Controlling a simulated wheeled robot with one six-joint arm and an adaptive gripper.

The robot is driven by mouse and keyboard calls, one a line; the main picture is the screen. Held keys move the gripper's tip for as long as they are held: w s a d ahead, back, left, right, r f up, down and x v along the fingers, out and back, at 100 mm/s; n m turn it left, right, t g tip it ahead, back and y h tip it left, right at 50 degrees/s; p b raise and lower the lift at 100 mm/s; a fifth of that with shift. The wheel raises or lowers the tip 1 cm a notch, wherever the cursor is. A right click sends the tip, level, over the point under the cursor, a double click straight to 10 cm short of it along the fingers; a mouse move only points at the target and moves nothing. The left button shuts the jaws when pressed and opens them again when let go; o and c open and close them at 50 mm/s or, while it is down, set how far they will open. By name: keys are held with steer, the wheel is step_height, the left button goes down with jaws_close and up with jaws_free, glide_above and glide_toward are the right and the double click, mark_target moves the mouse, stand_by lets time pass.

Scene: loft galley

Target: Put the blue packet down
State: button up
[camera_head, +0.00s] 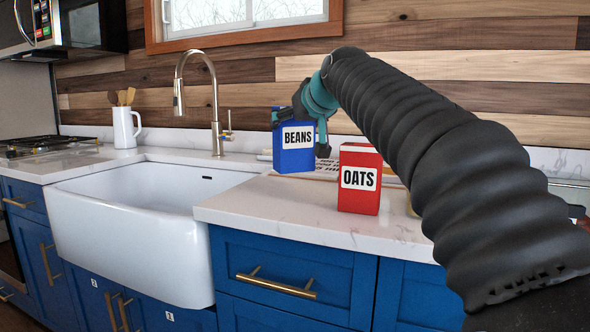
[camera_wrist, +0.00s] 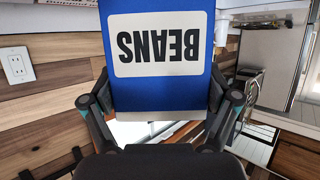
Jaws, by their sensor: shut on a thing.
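The blue packet (camera_head: 294,160), labelled BEANS, is held in my gripper (camera_head: 312,133) over the back of the white counter (camera_head: 280,200). It looks upright in the head view; whether its base touches anything is hard to tell. In the wrist view the blue packet (camera_wrist: 160,85) fills the upper middle with its label upside down. The fingers of my gripper (camera_wrist: 160,115) are shut on its two sides.
A red OATS packet (camera_head: 359,180) stands on the counter right of the blue packet. A white sink (camera_head: 130,225) with a tall tap (camera_head: 217,130) lies to the left. The counter's front left part is clear.

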mark_target(297, 155)
steer(key=shift+a+f+b, duration=0.15)
steer(key=shift+f+b, duration=0.65)
steer(key=shift+f, duration=2.95)
steer(key=shift+f, duration=0.2)
steer(key=o, duration=1.2)
steer(key=shift+r, duration=0.1)
